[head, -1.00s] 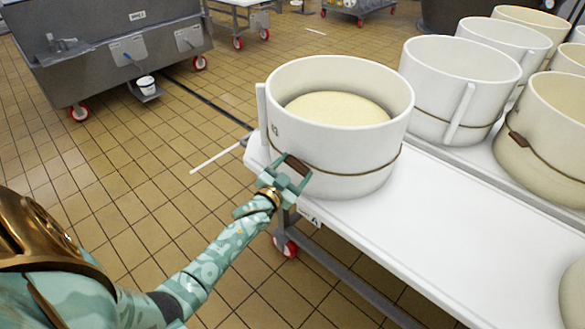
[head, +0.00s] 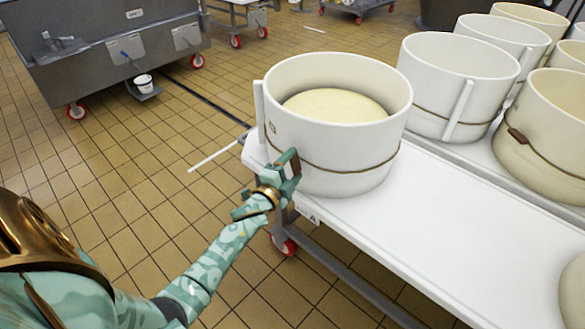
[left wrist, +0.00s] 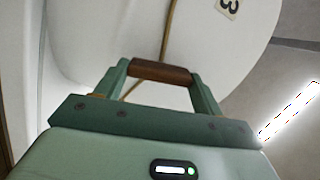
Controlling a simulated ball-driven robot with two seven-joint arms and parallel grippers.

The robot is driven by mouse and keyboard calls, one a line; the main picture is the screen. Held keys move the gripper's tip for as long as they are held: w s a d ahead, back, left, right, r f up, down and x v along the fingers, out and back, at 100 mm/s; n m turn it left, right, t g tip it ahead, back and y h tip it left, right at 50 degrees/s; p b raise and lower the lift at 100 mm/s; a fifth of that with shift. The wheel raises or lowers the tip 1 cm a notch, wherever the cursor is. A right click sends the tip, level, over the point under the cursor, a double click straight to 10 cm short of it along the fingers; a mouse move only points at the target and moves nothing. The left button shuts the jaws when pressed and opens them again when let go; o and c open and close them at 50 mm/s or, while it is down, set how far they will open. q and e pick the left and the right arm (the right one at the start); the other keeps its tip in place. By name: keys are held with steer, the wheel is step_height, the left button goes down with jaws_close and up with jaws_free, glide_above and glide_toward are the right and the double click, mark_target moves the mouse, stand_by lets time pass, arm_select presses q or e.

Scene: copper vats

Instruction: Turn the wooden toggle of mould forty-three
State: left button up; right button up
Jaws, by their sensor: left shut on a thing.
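The white mould (head: 335,125) stands near the left end of the white table, with pale cheese inside. A thin brown cord (head: 350,171) runs around its lower wall. My left gripper (head: 288,170) is at the mould's front left side, shut on the wooden toggle (left wrist: 160,72). In the left wrist view the brown toggle lies across between the two green fingertips, with the cord passing behind it. A label (left wrist: 229,7) on the mould shows a "3"; the rest of its number is cut off. My right gripper is not in view.
Another white mould (head: 455,85) stands behind to the right, and a cream mould (head: 545,130) with its own toggle is at the right. The white table top (head: 440,215) is bare in front. A grey tank (head: 110,50) stands at the back left.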

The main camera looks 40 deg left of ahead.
arm_select(q)
steer(key=shift+f+m, duration=0.15)
steer(key=shift+m, duration=0.45)
steer(key=shift+m+b, duration=0.3)
steer(key=shift+m, duration=0.6)
steer(key=o, duration=1)
steer(key=shift+s, duration=0.1)
